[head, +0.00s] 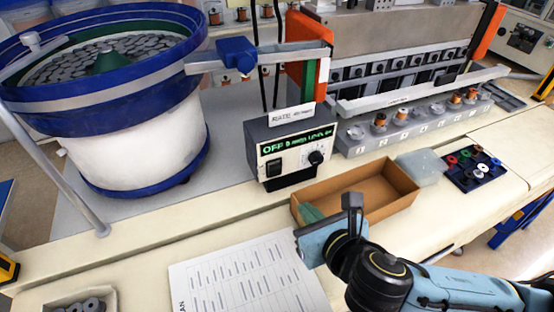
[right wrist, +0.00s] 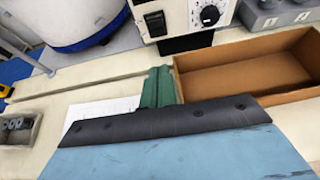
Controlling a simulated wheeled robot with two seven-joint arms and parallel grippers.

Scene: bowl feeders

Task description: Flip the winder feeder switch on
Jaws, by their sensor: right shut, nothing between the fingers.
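The feeder control box (head: 293,148) stands beside the bowl feeder, with a lit green display that reads OFF at its start. Its black rocker switch (head: 273,167) is at the lower left of the front face, left of a round dial (head: 316,157). The switch also shows at the top of the right wrist view (right wrist: 154,22). My right gripper (head: 308,213) is shut and empty, in front of and below the box, apart from the switch. Its green fingers (right wrist: 158,87) point toward the box in the right wrist view. My left gripper is in neither view.
An open cardboard box (head: 372,188) lies close to the right of my right gripper. The blue-rimmed bowl feeder (head: 130,150) stands left of the control box. A printed sheet (head: 240,275) lies on the bench. A dark tray of coloured rings (head: 475,167) is farther right.

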